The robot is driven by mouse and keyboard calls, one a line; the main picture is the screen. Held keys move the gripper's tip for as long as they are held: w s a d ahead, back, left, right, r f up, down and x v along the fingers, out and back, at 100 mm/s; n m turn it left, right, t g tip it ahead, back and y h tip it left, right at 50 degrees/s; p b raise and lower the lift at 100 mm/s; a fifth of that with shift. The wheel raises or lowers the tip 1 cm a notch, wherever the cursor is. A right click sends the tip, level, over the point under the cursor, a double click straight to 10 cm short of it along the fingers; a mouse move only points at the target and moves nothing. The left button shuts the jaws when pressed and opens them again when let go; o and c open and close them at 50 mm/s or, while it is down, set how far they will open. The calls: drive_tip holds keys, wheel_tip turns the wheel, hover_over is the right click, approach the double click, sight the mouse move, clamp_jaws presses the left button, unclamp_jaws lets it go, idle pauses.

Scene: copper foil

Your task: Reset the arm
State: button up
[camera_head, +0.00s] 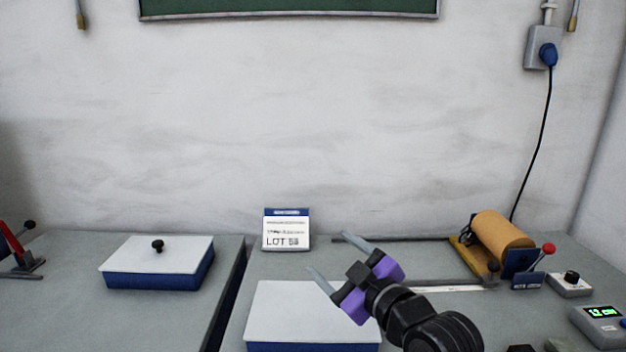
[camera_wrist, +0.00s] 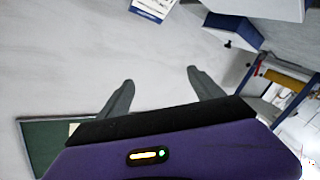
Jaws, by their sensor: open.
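My gripper (camera_head: 328,259) has purple jaw mounts and two grey fingers spread apart, with nothing between them. In the head view it is raised in front of the bench, over or near the front white-topped blue box (camera_head: 290,312), and its fingers point up and left. In the wrist view my gripper (camera_wrist: 158,85) also shows open and empty, with the pale wall behind the fingertips. My black arm reaches in from the lower right of the head view.
A lidded blue box (camera_head: 157,262) with a black knob stands left. A lot sign (camera_head: 286,229) stands at the back. Right are a copper-coloured roll (camera_head: 502,243), a red-knobbed lever (camera_head: 548,249), a knob box (camera_head: 570,284) and a display unit (camera_head: 602,325). A dark gap (camera_head: 232,300) splits the bench.

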drive_tip(key=s+d+f+m+h, duration=0.2)
drive_tip(key=s+d+f+m, duration=0.2)
drive_tip(key=s, duration=1.3)
drive_tip(key=s+d+f+m+h, duration=0.3)
drive_tip(key=s+d+f, duration=0.3)
drive_tip(key=s, duration=1)
drive_tip(key=s+d+f+m+h, duration=0.3)
drive_tip(key=s+d+f+m, duration=0.2)
drive_tip(key=s, duration=1.2)
wheel_tip(320, 180, down, 2)
drive_tip(key=shift+s+d+f, duration=0.2)
drive_tip(key=shift+s+d, duration=0.1)
drive_tip(key=shift+d, duration=0.2)
